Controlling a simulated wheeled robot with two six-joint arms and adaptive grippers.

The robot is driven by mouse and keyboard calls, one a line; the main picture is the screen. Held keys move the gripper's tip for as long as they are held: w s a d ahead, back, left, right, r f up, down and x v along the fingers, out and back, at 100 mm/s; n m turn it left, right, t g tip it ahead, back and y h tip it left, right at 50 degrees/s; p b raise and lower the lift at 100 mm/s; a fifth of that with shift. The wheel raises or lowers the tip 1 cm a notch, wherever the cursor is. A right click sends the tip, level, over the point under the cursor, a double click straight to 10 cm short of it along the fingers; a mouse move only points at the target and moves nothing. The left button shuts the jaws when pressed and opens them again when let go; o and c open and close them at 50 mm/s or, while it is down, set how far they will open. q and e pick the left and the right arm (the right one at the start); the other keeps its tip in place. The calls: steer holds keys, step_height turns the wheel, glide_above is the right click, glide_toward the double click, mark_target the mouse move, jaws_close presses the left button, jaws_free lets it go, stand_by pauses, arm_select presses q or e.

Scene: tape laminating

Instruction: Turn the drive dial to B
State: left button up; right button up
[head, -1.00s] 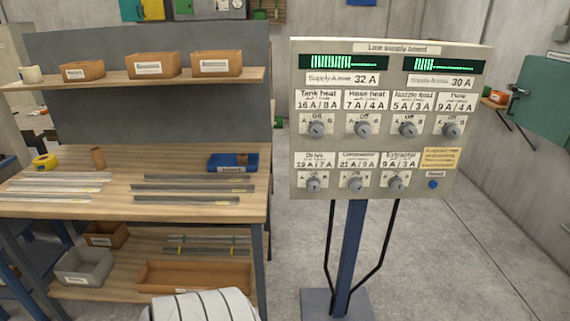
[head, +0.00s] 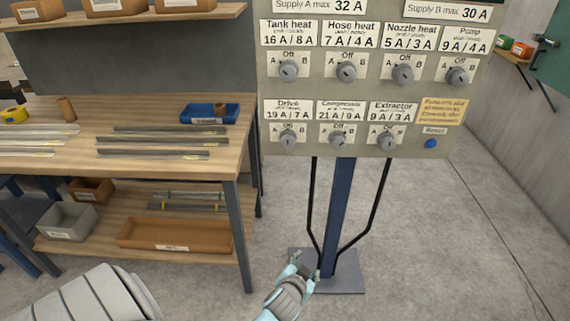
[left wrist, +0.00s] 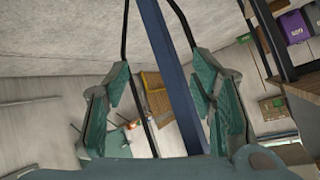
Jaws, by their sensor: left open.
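The drive dial (head: 288,141) is a grey knob at the lower left of the line supply board (head: 360,92), under the Drive label reading 19 A / 7 A. Small A, Off and B marks surround it; its exact setting is too small to tell. My left gripper (head: 306,272) is low in the head view, in front of the board's post and well below the dial. In the left wrist view its two green fingers (left wrist: 165,105) are spread apart with nothing between them, and the blue post shows beyond. My right gripper is not in view.
Compressor (head: 338,141) and extractor (head: 386,142) dials sit to the right of the drive dial, with a blue reset button (head: 431,143) beyond. A row of dials is above. A workbench (head: 215,165) stands close on the left. Open floor lies right of the post.

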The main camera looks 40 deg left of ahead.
arm_select(q)
steer(key=w+a+r+n+t+y+b, duration=0.2)
steer(key=w+r+t, duration=0.15)
steer(key=r, duration=0.85)
steer(key=n+y+b, duration=0.1)
steer(key=n+y, duration=0.3)
steer(key=y, duration=0.1)
glide_toward(288, 144)
steer(key=shift+t, duration=0.35)
steer(key=x, duration=0.2)
steer(key=b+x, duration=0.1)
steer(key=x, duration=0.5)
steer(key=shift+a+f, duration=0.2)
steer(key=shift+f, duration=0.15)
steer(key=shift+w+a, duration=0.3)
steer(key=shift+w, duration=0.05)
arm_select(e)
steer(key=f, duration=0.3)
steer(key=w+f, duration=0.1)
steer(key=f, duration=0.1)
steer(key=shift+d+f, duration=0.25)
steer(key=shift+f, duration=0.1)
arm_select(q)
steer(key=shift+r, duration=0.1)
steer(key=c, duration=1.1)
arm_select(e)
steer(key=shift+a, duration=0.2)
